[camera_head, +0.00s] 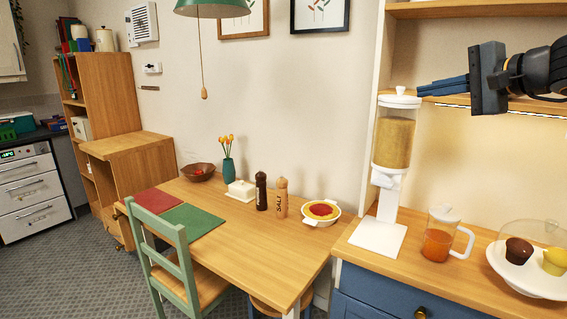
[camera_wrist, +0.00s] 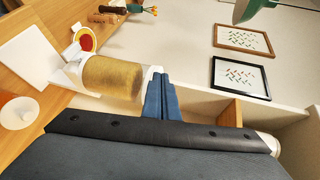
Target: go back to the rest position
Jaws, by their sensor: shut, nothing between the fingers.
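My gripper (camera_head: 443,87) is at the upper right in the head view, held in the air at the end of my arm. Its two blue fingers are together with nothing between them. The fingers point left, close to the top of the cereal dispenser (camera_head: 394,140). I cannot tell whether they touch it. In the wrist view the shut fingers (camera_wrist: 160,95) show at the middle, beside the dispenser's tan-filled cylinder (camera_wrist: 113,80).
A jug (camera_head: 437,240) with orange liquid and a domed cake stand (camera_head: 521,285) stand on the counter below my arm. A shelf (camera_head: 480,101) runs behind the gripper. A green lamp (camera_head: 212,8) hangs left. The dining table (camera_head: 262,255) holds a pie dish (camera_head: 321,212) and shakers.

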